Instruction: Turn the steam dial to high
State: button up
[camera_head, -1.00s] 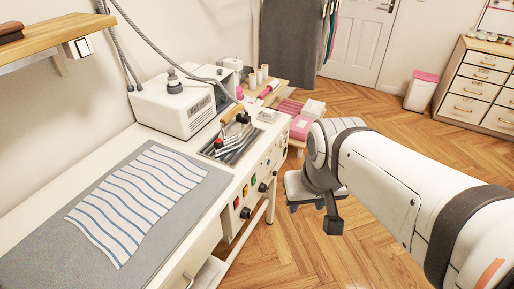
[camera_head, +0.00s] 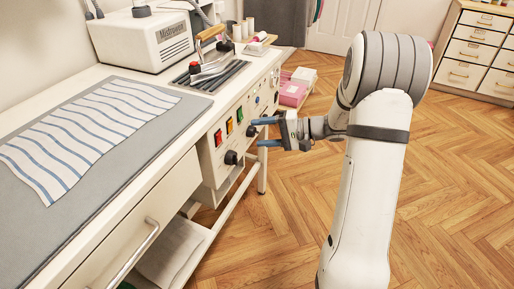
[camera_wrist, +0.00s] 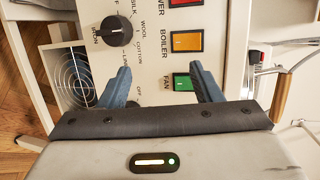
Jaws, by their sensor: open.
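The control panel (camera_head: 236,139) on the ironing table's front carries two black dials. One black dial (camera_head: 251,131) is right of the green switch, close to the tips of my gripper. The lower dial (camera_head: 231,157) sits beneath the red and orange switches. I cannot read a steam label. My gripper (camera_head: 257,133) is open and empty, its blue fingers pointing at the panel. In the wrist view my gripper (camera_wrist: 164,82) hides whatever is below the FAN switch.
The red switch (camera_head: 218,137), orange switch (camera_head: 229,126) and green switch (camera_head: 240,115) are beside the dials. A drawer (camera_head: 147,225) is left of the panel. The striped cloth (camera_head: 85,125) lies on the grey mat. Pink boxes (camera_head: 293,90) stand beyond the table.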

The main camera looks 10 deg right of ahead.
aim_at(257, 133)
jog(key=w+d+f+m+t+b, duration=0.2)
jog(key=w+d+f+t+b, duration=0.25)
jog(key=w+d+f, duration=0.35)
jog(key=shift+t, duration=0.35)
jog(key=w+a, duration=0.1)
jog(key=a, duration=0.1)
jog(key=w+a, duration=0.1)
jog(key=a, duration=0.2)
jog(key=a+f, duration=0.1)
jog(key=a, duration=0.1)
jog(key=shift+w+a, duration=0.2)
jog(key=shift+w, duration=0.2)
jog(key=c, duration=1)
